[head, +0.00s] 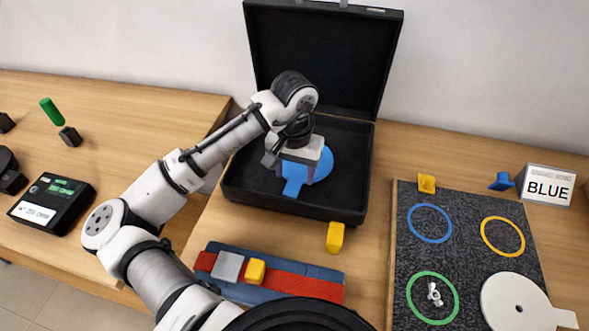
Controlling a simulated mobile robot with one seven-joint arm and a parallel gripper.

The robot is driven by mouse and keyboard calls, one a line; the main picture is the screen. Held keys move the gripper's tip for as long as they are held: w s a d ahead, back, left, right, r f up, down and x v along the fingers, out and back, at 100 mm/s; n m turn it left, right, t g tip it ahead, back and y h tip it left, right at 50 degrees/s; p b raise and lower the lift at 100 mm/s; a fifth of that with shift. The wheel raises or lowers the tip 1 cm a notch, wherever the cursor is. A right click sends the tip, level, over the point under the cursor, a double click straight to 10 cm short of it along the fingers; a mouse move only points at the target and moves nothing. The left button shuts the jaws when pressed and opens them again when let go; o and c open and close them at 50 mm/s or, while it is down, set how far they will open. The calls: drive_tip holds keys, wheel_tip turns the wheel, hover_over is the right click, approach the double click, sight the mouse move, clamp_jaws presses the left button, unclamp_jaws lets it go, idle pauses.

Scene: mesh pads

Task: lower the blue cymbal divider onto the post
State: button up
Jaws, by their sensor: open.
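The blue cymbal divider (322,168) is a flat blue disc with a tab pointing to the lower left. It lies inside the open black case (345,207). My gripper (297,178) is open, low over the divider near its tab. The gripper hides part of the disc, and I cannot tell whether the fingers touch it. A small silvery piece (434,294) stands inside the green ring on the dark speckled pad (462,245) at the right; it may be the post, but it is too small to be sure.
The raised case lid (325,55) stands behind my gripper. A white disc with a tab (518,303) lies at the pad's lower right. A "BLUE" sign (548,187), a blue clip (501,181) and a yellow clip (427,183) stand behind the pad. A yellow block (335,237) sits before the case.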

wheel_tip(320, 180, up, 14)
drive_tip(key=b, duration=0.1)
idle(0.4)
drive_tip(key=shift+f, duration=0.1)
idle(0.4)
